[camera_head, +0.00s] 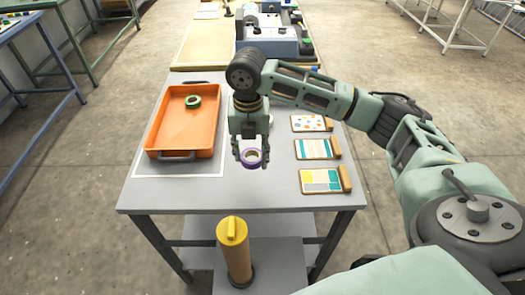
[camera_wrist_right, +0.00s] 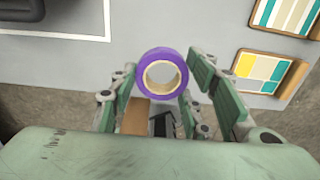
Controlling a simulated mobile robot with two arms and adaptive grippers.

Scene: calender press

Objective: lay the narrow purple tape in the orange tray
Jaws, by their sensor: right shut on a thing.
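The narrow purple tape (camera_head: 251,158) is a ring with a pale core. My right gripper (camera_head: 251,152) is shut on it and holds it over the grey table, near the front edge. In the right wrist view the purple tape (camera_wrist_right: 162,74) sits between the two green fingers of my right gripper (camera_wrist_right: 160,85). My left gripper is out of view.
Several small boards with coloured patterns, such as a striped one (camera_head: 314,149), lie along the table's right side. A grey and blue machine (camera_head: 272,32) is behind. The tray's front part is clear.

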